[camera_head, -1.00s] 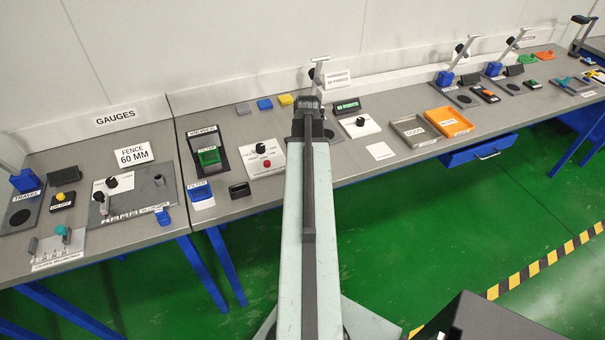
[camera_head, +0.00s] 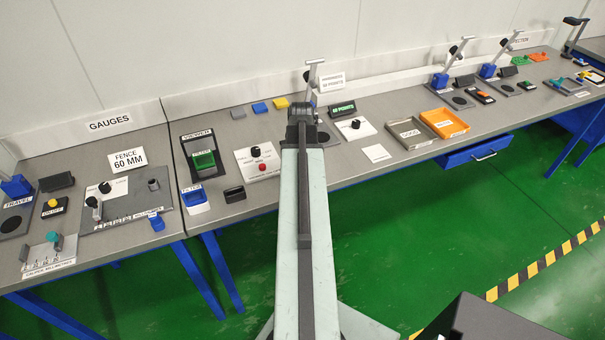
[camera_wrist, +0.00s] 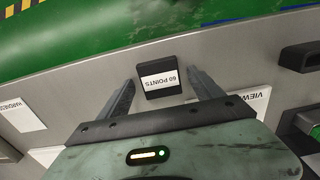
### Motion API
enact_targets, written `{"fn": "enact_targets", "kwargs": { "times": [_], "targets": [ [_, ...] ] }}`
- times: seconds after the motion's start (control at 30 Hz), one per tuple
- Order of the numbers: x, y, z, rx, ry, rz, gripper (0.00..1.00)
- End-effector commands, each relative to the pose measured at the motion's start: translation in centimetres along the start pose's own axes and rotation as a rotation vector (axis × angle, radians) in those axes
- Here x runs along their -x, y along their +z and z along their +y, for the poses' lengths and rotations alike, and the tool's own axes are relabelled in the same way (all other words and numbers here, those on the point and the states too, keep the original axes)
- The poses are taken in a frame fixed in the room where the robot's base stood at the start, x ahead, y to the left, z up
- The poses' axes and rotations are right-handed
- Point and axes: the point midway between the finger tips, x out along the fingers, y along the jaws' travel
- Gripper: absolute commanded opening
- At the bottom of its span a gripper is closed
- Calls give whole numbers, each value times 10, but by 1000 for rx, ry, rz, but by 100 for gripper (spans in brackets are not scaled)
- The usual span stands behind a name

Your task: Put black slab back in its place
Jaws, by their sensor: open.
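A small black slab (camera_wrist: 159,81) with a white label reading 60 POINTS lies on the grey bench near its front edge in the wrist view. My gripper (camera_wrist: 160,82) is open, with one dark finger on each side of the slab. A gap shows between the slab and each finger. In the head view my own arm hides the slab and my fingertips. A black display stand (camera_head: 342,109) with green lettering stands at the back of the bench in the head view.
A black open-topped holder (camera_head: 234,194) sits left of my arm, near the white knob plate (camera_head: 252,169). Blue and yellow slabs lie at the back.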

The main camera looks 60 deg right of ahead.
Motion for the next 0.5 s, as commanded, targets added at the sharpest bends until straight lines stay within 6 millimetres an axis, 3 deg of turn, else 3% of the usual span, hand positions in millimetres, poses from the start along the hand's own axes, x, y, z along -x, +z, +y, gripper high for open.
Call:
{"fn": "enact_targets", "kwargs": {
  "times": [0.5],
  "targets": [
    [105, 0, 1, -1, 0, 0, 76]
  ]
}}
